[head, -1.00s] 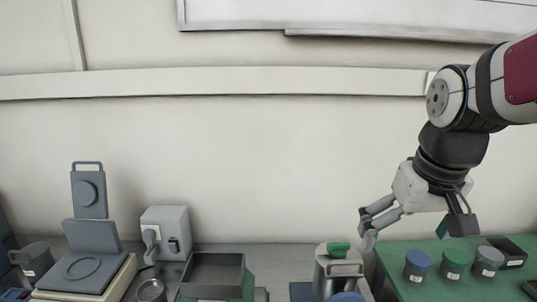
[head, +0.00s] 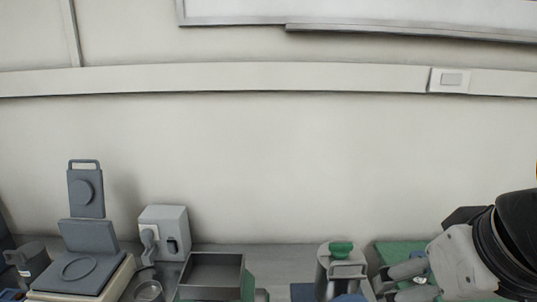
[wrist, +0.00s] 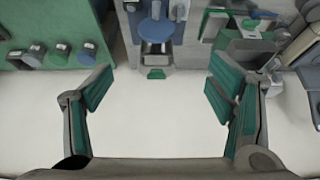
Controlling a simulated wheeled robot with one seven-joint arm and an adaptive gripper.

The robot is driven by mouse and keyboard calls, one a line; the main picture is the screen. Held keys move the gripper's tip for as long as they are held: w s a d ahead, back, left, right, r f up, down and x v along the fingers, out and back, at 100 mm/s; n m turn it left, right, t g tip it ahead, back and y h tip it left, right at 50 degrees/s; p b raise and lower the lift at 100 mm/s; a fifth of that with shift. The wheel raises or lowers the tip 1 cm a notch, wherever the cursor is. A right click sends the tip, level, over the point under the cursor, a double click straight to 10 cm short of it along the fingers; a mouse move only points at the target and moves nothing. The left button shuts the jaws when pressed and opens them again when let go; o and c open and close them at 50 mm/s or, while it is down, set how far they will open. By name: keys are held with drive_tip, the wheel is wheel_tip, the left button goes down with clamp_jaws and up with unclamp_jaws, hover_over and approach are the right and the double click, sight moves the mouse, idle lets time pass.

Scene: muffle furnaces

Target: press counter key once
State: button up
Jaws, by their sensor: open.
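A grey upright device with a green cap-like part (head: 341,249) stands right of centre in the head view. A blue round part (head: 348,298) shows in front of it, cut by the frame's lower edge. In the wrist view the green part (wrist: 156,73) and the blue disc (wrist: 155,31) lie at top centre. I cannot tell which part, if any, is the counter key. My gripper (head: 390,282) is low at the right in the head view, just right of the device. In the wrist view my gripper (wrist: 158,90) is wide open and empty, with the green part showing between its fingers.
Lidded jars (wrist: 35,54) stand on a green mat (wrist: 85,15) at left in the wrist view. A grey open tray (head: 212,270), a white box (head: 164,232) and a flat-plated instrument (head: 88,272) stand left in the head view.

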clamp_jaws()
idle(1.2)
